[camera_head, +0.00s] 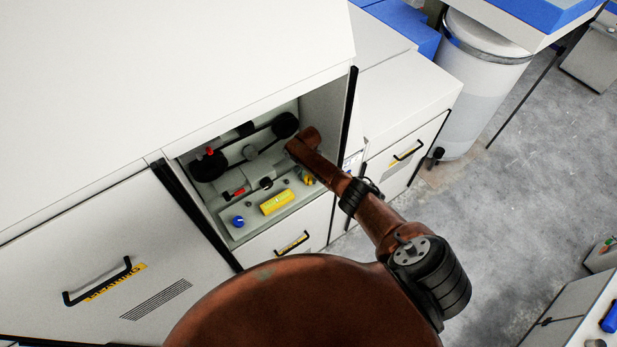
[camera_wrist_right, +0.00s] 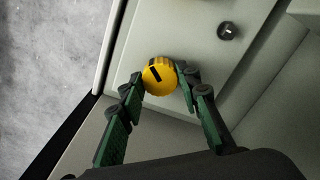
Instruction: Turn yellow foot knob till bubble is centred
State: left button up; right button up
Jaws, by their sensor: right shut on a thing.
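The yellow foot knob (camera_wrist_right: 159,75) has a dark slot-like mark on its face, tilted in the right wrist view. My right gripper (camera_wrist_right: 161,82) has its green-padded fingers on either side of the knob and is shut on it. In the head view the yellow knob (camera_head: 308,181) shows small at the right end of a pale plate, just below the end of my right arm. A yellow level (camera_head: 277,202) lies on that plate between the yellow knob and a blue knob (camera_head: 238,221). Its bubble is too small to read. My left gripper is out of view.
The plate sits inside an open machine bay with dark pulleys (camera_head: 209,166) and a red-handled part (camera_head: 236,192) behind it. White cabinet panels (camera_head: 270,75) frame the bay. A dark bolt (camera_wrist_right: 229,31) stands near the knob. Grey floor (camera_head: 530,190) is open at the right.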

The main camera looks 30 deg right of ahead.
aim_at(309, 178)
jog(key=shift+w+d+r, duration=0.1)
jog(key=o, duration=1.1)
notch_tip(309, 178, up, 12)
jog(key=shift+f, duration=0.1)
dwell(0.5)
